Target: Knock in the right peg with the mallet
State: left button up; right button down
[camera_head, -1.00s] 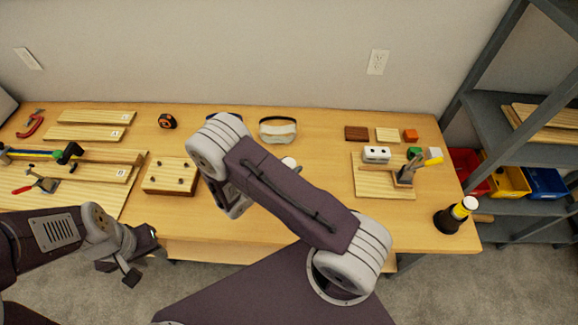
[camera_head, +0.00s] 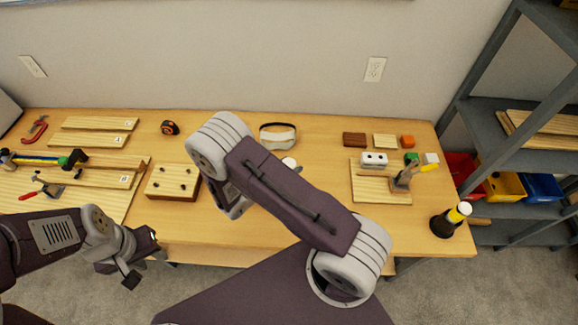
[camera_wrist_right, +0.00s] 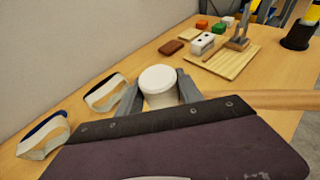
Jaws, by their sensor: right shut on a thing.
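A light wooden peg block (camera_head: 172,194) with several small dark pegs in its top lies left of the middle of the table. My right gripper (camera_wrist_right: 160,92) is shut on the mallet, whose round white head (camera_wrist_right: 160,78) shows between the fingers in the right wrist view. The wooden handle (camera_wrist_right: 275,99) runs out to the right. In the head view my right arm hides most of that gripper, and a white bit of the mallet (camera_head: 289,161) peeks out beside it. My left gripper (camera_head: 143,262) is empty and open, in front of the table's near edge.
Safety goggles (camera_head: 278,138) and a tape measure (camera_head: 170,128) lie at the back. Boards and clamps fill the left. Shelves with bins (camera_head: 503,186) border the right.

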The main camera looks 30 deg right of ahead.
notch_tip(320, 180, down, 8)
jog(key=b, duration=0.6)
jog(key=shift+r, duration=0.2)
notch_tip(320, 180, up, 8)
jog(key=p, duration=0.6)
jog(key=shift+f, duration=0.25)
jog(key=shift+s+f+b, duration=0.1)
jog(key=shift+f+b, duration=0.2)
jog(key=shift+w+f, duration=0.1)
jog(key=shift+w, duration=0.15)
jog(key=shift+s, duration=0.1)
